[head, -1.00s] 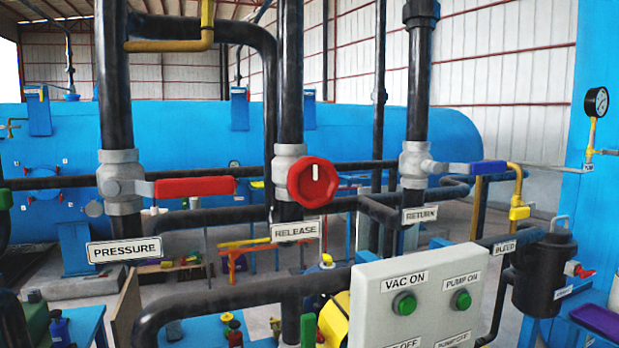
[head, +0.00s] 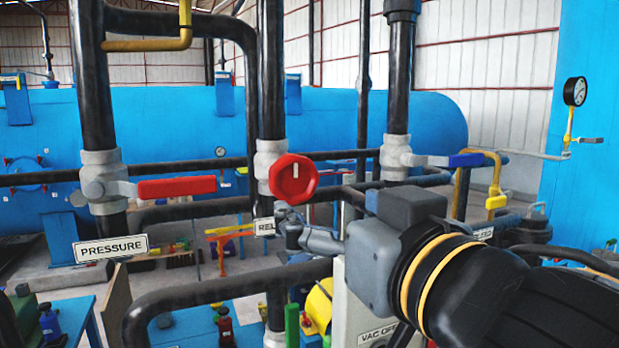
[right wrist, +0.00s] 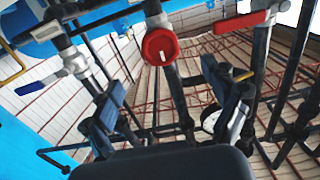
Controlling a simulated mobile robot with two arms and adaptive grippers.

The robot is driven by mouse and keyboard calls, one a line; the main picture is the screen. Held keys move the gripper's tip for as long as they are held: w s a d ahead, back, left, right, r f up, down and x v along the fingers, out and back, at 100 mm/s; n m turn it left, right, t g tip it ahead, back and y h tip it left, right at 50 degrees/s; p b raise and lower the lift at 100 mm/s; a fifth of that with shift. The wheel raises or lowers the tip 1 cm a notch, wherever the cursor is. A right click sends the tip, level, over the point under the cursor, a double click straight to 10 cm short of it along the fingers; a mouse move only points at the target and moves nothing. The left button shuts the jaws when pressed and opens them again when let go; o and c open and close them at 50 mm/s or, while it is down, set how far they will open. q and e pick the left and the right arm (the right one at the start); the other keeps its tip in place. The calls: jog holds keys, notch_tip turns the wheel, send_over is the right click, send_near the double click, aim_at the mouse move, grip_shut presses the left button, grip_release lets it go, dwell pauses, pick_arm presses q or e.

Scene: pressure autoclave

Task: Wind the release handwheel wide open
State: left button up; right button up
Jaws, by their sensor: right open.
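The red release handwheel (head: 293,178) sits on a grey valve body on a vertical black pipe, with its white mark near the top. The RELEASE label (head: 264,227) below it is partly hidden by my gripper. My right gripper (head: 287,222) comes in from the lower right, just below the handwheel in the picture, empty and apart from it. In the right wrist view the handwheel (right wrist: 160,47) shows beyond and between the two spread fingers (right wrist: 165,105). My left gripper is not in view.
A red lever (head: 177,188) on the pressure valve stands to the left, a blue lever (head: 455,160) on the return valve to the right. Black pipes run above and below the handwheel. The control box (head: 352,290) is mostly behind my right arm.

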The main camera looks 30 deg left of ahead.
aim_at(297, 184)
jog(key=p+x, duration=0.3)
jog(key=x, duration=0.8)
jog(key=shift+w+a, duration=0.45)
jog(key=c, duration=1.2)
jog(key=shift+o, duration=0.2)
